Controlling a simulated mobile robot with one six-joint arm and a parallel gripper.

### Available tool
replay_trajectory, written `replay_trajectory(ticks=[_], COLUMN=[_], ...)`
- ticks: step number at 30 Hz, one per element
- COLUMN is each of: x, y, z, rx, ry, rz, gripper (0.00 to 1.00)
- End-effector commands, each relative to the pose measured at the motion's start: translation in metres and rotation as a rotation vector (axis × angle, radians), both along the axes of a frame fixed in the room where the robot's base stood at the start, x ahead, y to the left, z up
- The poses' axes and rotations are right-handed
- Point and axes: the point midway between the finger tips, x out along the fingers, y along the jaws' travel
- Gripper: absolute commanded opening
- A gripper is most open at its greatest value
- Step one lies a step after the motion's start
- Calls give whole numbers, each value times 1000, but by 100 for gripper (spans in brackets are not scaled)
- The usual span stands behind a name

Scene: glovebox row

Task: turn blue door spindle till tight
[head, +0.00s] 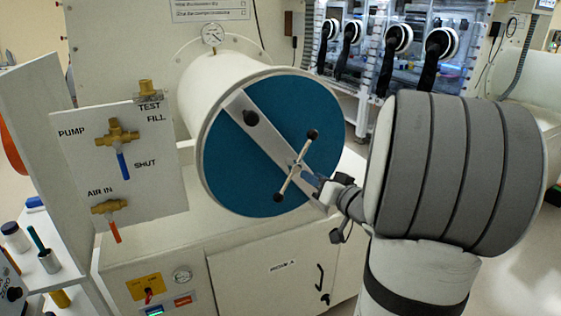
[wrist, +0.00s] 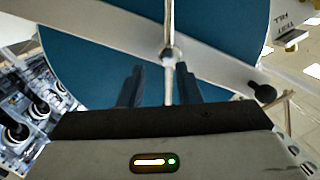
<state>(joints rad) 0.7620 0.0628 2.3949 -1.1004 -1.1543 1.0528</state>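The round blue door (head: 245,160) closes the end of the white cylinder, with a pale bar (head: 265,137) slanting across it. The spindle (head: 296,166) sits on the bar's lower right part, its thin T-handle (head: 304,148) tilted from upper right to lower left, with dark end knobs. My gripper (head: 313,183) is just right of and below the spindle hub. In the wrist view, the gripper fingers (wrist: 158,88) are apart, with one handle rod (wrist: 169,85) between them, nearer the right finger. The hub (wrist: 170,54) is just beyond the fingertips. Contact with the rod cannot be told.
A valve panel (head: 160,180) with brass taps stands left of the cylinder. A dark knob (head: 251,118) sits at the bar's upper end. A white cabinet (head: 235,265) is below the door. Gloveboxes (head: 385,50) stand behind at the right.

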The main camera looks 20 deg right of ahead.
Motion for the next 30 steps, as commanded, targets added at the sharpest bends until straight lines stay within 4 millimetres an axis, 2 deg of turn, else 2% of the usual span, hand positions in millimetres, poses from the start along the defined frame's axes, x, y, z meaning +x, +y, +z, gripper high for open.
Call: replay_trajectory(ticks=[3,6,19,24,30], x=[-6,-4,56,65,66], y=[0,2,19,21,21], z=[4,5,5,5,5], rx=[52,71,70,69,69], ry=[-27,-36,-37,-37,-37], rz=[50,70,72,69,67], gripper=[30,30,30,30,30])
